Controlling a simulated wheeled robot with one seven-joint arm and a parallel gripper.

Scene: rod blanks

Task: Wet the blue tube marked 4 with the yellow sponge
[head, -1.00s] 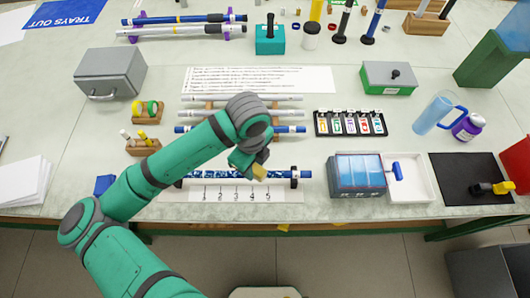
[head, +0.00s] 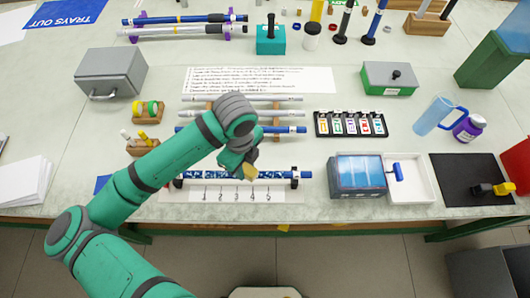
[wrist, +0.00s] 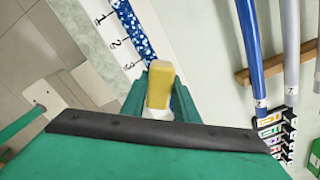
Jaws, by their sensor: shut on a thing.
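The yellow sponge (head: 248,172) is held at the end of my gripper (head: 246,165), with its yellow block showing between the jaws in the wrist view (wrist: 159,90). A blue tube with white mottling (head: 205,175) lies level in a black-ended stand, behind a white strip numbered 1 to 5. The sponge is over the tube's middle, near marks 3 and 4; I cannot tell if it touches. In the wrist view the mottled tube (wrist: 133,33) runs up beside marks 1 to 3. No 4 label is readable on the tube itself.
A rack behind holds white tubes and a plain blue tube (head: 285,129). Papers (head: 22,182) lie at left.

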